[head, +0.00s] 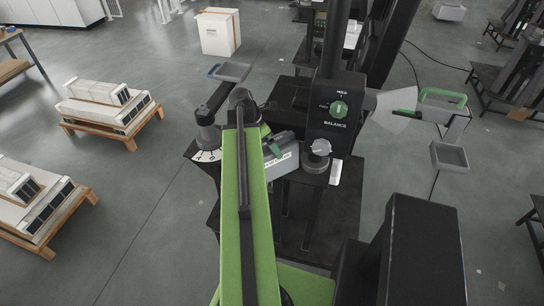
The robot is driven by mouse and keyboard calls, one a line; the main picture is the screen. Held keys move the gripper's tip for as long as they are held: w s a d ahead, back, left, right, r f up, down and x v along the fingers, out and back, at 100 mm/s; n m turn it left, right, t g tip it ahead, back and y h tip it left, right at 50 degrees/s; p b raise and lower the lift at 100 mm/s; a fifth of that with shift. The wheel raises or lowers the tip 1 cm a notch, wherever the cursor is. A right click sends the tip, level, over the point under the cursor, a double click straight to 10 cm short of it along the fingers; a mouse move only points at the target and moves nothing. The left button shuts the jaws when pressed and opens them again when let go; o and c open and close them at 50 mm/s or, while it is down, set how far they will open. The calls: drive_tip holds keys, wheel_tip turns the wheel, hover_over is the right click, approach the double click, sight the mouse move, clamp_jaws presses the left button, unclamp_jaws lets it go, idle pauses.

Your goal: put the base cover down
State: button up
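My green arm reaches forward from the bottom of the head view to the black lift column. Its far end bends down beside a grey block (285,158) with a small white label, low at the column's front. This block may be the base cover; the label is too small to read surely. My gripper seems to be at or just behind this block, but its fingers cannot be made out. I cannot tell whether it holds the block or only touches it.
A black control box (337,122) marked HOLD and BALANCE has a green dial. A grey knob (318,150) stands below it. A lever with a grey pad (229,72) is at left, a green handle (442,97) at right. Loaded pallets (110,128) stand left; the floor between is clear.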

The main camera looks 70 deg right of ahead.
drive_tip(key=shift+c, duration=0.3)
drive_tip(key=c, duration=1.8)
